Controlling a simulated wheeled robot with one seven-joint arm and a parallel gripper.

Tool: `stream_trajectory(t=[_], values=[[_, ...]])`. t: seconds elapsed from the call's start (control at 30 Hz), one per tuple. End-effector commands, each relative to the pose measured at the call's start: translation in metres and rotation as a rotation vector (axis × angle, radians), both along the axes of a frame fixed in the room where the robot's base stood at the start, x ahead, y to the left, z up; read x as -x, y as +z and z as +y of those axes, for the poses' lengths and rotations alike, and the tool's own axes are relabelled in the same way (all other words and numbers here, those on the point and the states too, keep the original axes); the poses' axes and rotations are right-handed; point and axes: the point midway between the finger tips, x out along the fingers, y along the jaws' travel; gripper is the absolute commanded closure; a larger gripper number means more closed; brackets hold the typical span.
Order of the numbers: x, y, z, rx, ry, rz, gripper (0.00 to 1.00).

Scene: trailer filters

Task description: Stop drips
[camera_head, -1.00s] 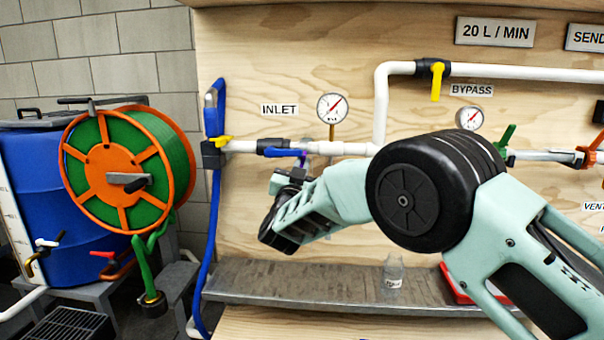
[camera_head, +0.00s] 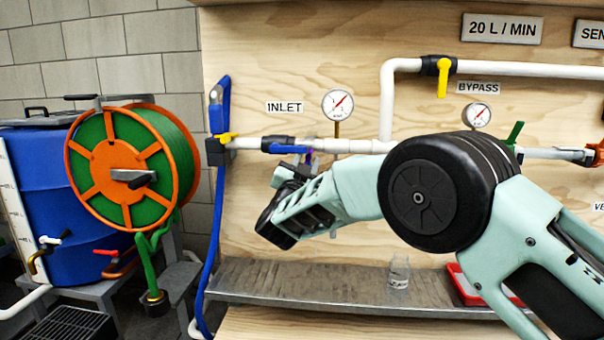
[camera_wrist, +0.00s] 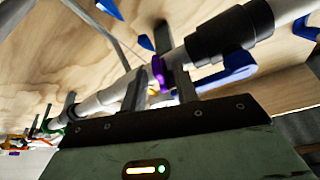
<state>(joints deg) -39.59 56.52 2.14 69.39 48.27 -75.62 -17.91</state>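The inlet pipe (camera_head: 350,146) runs white and level across the plywood board, with a dark coupling and a blue lever (camera_head: 289,149) near its left end. In the wrist view a blue lever also shows (camera_wrist: 238,66). A small purple part (camera_wrist: 158,74) sits at the pipe; a bit of purple shows in the head view too (camera_head: 309,156). My gripper (camera_wrist: 160,84) is just below the pipe, its two fingers apart with the purple part seen between them. Whether a finger touches it I cannot tell. No drips are clearly visible.
A metal ledge (camera_head: 320,284) runs below the board, with a small clear bottle (camera_head: 399,272) and a red tray (camera_head: 466,287) on it. A gauge (camera_head: 338,105) rises above the pipe. A blue hose (camera_head: 216,240), green hose reel (camera_head: 120,172) and blue barrel (camera_head: 80,258) are at left.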

Motion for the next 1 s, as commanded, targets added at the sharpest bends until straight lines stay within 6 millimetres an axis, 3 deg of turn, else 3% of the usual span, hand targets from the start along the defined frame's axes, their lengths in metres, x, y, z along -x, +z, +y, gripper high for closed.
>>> stream_trajectory(t=[0.17, 0.7, 1.0], values=[[0.02, -0.008, 0.005, 0.001, 0.003, 0.002, 0.7], [0.13, -0.051, 0.026, 0.001, 0.003, 0.001, 0.7], [0.158, -0.061, 0.031, 0.0, 0.001, 0.001, 0.7]])
